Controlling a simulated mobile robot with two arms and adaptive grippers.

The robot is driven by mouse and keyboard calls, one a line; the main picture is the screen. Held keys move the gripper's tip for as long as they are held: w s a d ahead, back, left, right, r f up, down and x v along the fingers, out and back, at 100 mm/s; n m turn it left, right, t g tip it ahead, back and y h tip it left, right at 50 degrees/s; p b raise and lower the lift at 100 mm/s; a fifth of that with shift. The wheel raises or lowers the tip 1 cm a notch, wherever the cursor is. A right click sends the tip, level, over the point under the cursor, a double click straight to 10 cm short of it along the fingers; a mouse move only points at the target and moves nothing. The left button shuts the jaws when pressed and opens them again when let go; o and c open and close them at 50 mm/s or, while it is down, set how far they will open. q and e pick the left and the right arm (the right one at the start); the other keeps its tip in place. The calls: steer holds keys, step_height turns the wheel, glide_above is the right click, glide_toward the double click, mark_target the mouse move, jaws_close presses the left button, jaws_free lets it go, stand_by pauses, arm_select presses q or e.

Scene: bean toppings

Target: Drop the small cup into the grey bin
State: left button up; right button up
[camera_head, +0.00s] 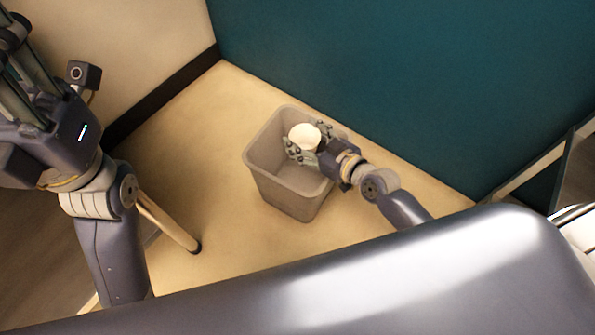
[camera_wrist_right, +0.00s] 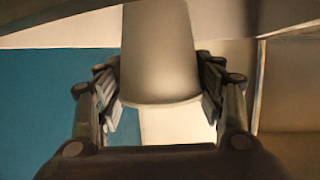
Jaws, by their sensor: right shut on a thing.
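The small cup (camera_head: 304,137) is pale and round from above in the head view. My right gripper (camera_head: 308,144) is shut on it, with a finger on either side. In the right wrist view the cup (camera_wrist_right: 160,60) stands between the two fingers of the right gripper (camera_wrist_right: 160,92). The grey bin (camera_head: 270,178) stands open on the floor in the head view, and the cup and gripper appear over its opening. How high they are above the rim is hard to tell. My left gripper (camera_head: 45,95) is at the far left, away from the bin; its fingertips are not clear.
A teal wall (camera_head: 400,75) rises behind the bin, and a cream wall (camera_head: 130,45) with a dark baseboard is at the left. The tan floor (camera_head: 200,140) left of the bin is clear. A wooden leg (camera_head: 170,222) stands near my left arm.

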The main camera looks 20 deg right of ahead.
steer(key=o, duration=0.8)
step_height(320, 180, up, 10)
stand_by(0.6)
